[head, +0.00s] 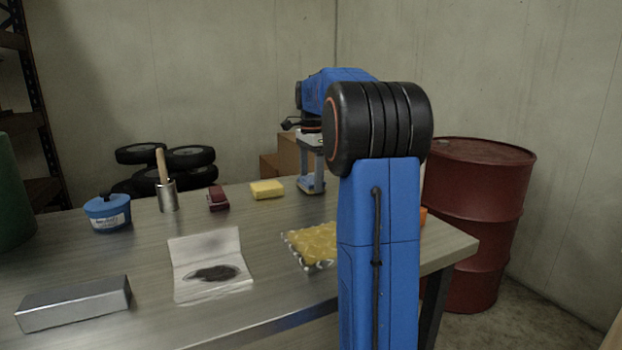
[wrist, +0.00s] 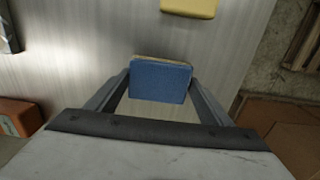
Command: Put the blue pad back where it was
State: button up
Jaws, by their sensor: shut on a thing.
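My gripper (head: 312,188) points down near the back edge of the metal table, to the right of a yellow sponge (head: 266,190). In the wrist view my gripper (wrist: 160,92) is shut on the blue pad (wrist: 160,82), which sits between the two fingers with its blue face toward the camera and a thin pale edge behind. In the head view the pad is mostly hidden by the fingers. I cannot tell whether it touches the table. The yellow sponge also shows at the top of the wrist view (wrist: 188,7), apart from the pad.
The table (head: 150,252) holds a dark red block (head: 218,198), a metal cup with a wooden handle (head: 168,196), a blue tub (head: 108,213), a stained white sheet (head: 205,247), a yellow lumpy pack (head: 312,243) and a metal bar (head: 75,303). A red drum (head: 475,220) stands right.

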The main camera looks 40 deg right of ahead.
aim_at(312, 179)
jog(key=o, duration=0.9)
jog(key=shift+f, duration=0.1)
notch_tip(312, 179, up, 12)
jog(key=shift+r, duration=0.15)
jog(key=shift+s, duration=0.15)
dwell(0.5)
